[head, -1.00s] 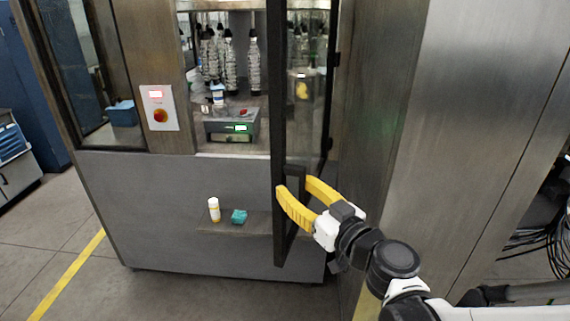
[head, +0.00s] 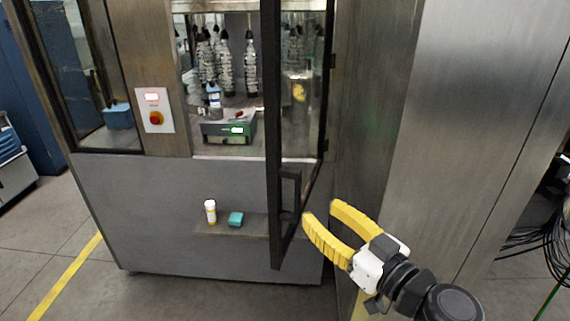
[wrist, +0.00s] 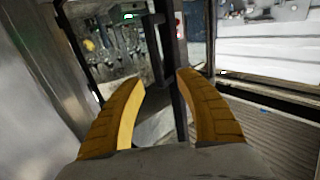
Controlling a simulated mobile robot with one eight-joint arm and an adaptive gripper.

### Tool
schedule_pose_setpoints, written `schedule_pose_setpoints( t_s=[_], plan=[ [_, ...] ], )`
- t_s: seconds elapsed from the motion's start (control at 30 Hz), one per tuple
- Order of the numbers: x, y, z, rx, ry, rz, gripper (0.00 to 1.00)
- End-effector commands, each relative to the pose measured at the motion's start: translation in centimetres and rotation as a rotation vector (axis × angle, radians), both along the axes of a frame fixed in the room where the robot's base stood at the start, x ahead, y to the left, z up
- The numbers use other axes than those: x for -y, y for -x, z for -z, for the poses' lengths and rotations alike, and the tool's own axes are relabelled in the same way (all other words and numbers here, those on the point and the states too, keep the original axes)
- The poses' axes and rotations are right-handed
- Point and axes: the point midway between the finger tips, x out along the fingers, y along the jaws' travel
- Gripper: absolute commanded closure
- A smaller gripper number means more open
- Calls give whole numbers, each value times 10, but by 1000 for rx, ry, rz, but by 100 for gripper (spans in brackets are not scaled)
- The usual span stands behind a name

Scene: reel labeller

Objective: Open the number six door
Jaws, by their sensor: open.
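The door (head: 273,130) is a dark-framed glass panel on the front of the machine. It stands swung outward, its free edge toward me and its hinge side at the right of the opening. A dark bar handle (head: 291,192) sits low on it. No number is readable on it. My gripper (head: 318,208) has yellow fingers spread open and empty, just right of the handle and apart from it in the head view. In the wrist view the door's dark frame and handle (wrist: 160,50) show beyond and between the open fingers (wrist: 160,78).
Inside the opening are a device with a green display (head: 229,130) and several hanging reels. A small ledge (head: 255,225) below holds a white bottle (head: 210,211) and a teal block (head: 236,219). A steel wall (head: 440,130) stands close on the right.

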Motion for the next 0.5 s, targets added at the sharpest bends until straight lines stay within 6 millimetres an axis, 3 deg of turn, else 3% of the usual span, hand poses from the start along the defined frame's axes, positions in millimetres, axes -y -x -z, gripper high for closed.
schedule_pose_setpoints(
  t_s=[0.2,0.5],
  plan=[
    [11,18,0,0,0,2,59],
    [11,21,0,0,0,-1,59]
  ],
)
